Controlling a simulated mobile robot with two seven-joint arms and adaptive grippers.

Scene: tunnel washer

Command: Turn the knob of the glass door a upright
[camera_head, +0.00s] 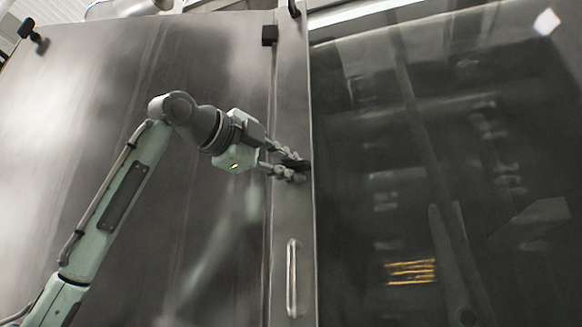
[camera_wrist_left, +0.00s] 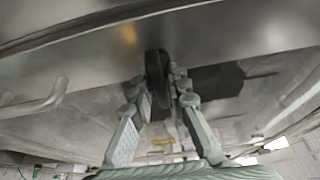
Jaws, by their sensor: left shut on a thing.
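The glass door (camera_head: 420,150) fills the right of the head view, with a metal frame strip along its left side. A small black knob (camera_head: 303,165) sits on that strip, mostly hidden by the fingers of my left gripper (camera_head: 291,170). In the left wrist view the black knob (camera_wrist_left: 156,66) stands between the two fingers of my left gripper (camera_wrist_left: 160,80), one on each side and shut on it. In that view the knob's long side runs up and down the picture; its true angle is hard to tell. My right gripper is not in view.
A vertical bar handle (camera_head: 292,278) stands on the strip below the knob and also shows in the left wrist view (camera_wrist_left: 40,103). A black block (camera_head: 270,35) is higher up by the panel seam. A broad metal panel (camera_head: 100,90) lies behind my left arm.

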